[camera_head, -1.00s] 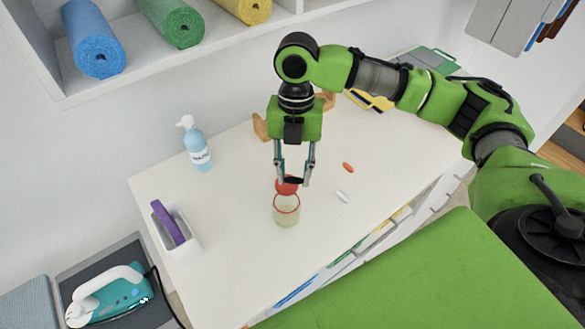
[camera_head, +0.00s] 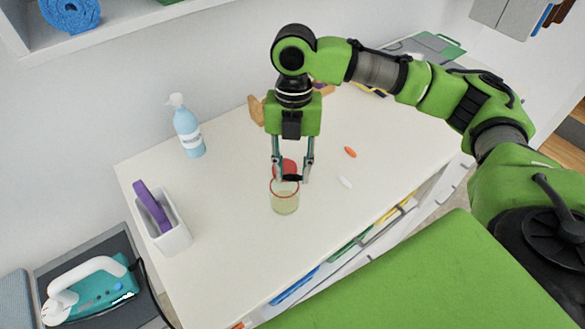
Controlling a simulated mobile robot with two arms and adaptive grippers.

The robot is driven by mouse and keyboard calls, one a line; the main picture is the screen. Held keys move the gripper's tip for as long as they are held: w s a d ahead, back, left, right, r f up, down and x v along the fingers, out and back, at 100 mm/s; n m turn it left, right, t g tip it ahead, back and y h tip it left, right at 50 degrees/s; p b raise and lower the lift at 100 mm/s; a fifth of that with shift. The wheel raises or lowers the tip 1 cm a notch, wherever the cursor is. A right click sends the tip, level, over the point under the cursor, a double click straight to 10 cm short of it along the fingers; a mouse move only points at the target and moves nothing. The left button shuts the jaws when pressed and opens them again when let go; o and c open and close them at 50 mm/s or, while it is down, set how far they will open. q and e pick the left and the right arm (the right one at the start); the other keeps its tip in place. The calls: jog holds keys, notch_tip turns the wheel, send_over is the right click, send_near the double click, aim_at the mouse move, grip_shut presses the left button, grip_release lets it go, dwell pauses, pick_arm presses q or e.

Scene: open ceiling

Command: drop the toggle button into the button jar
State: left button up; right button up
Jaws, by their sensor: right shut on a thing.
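The button jar (camera_head: 285,204) is a small clear pot with a red rim and a pale inside, standing on the white table. A red round piece, apparently its lid (camera_head: 288,165), shows just behind the rim, between my fingers. My right gripper (camera_head: 291,179) points down over the back of the jar's mouth. It is shut on a small dark piece, which I take for the toggle button; its shape is mostly hidden by the fingertips. Whether the piece is inside the rim or just above it I cannot tell. My left gripper is out of view.
An orange piece (camera_head: 350,152) and a white piece (camera_head: 345,182) lie right of the jar. An iron (camera_head: 95,288) rests lower left.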

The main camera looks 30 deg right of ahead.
jog(key=o, duration=0.8)
jog(key=shift+r, duration=0.1)
notch_tip(320, 180, up, 12)
jog(key=w+d, duration=0.1)
jog(key=shift+w, duration=0.25)
